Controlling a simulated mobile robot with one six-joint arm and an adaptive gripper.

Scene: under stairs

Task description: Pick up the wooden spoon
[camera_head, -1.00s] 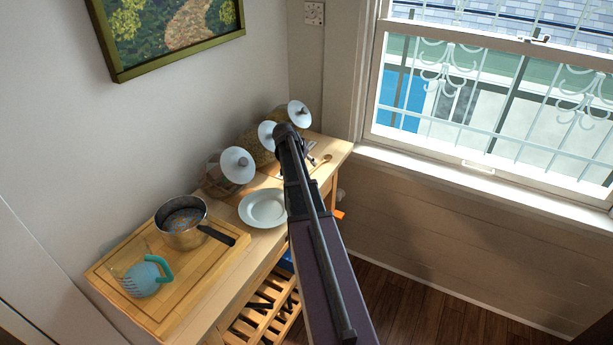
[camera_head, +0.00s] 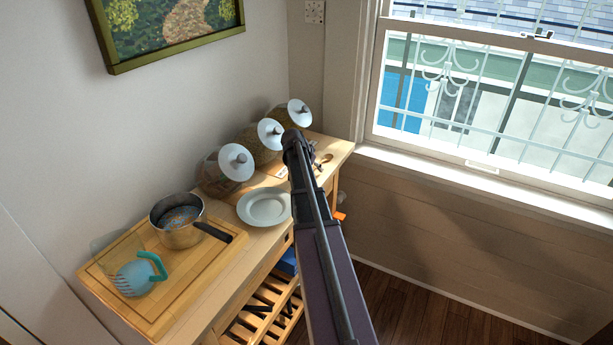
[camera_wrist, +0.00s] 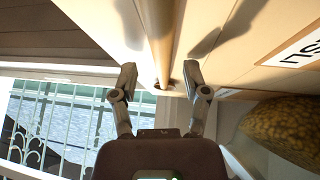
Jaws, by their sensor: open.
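The wooden spoon (camera_head: 326,158) lies near the far right end of the wooden table (camera_head: 343,148), partly hidden by my arm in the head view. In the wrist view a long brown wooden strip, apparently the spoon's handle (camera_wrist: 160,35), runs between my fingers. My gripper (camera_wrist: 159,76) is open, with one finger on each side of this strip. Neither finger clearly touches it. In the head view my arm covers most of the gripper.
Three lidded glass jars (camera_head: 228,170) stand along the wall; one jar (camera_wrist: 285,130) is close on the right in the wrist view. A white plate (camera_head: 264,207), a metal pan (camera_head: 178,222) and a cutting board (camera_head: 165,290) are nearer. A window (camera_head: 490,110) is right.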

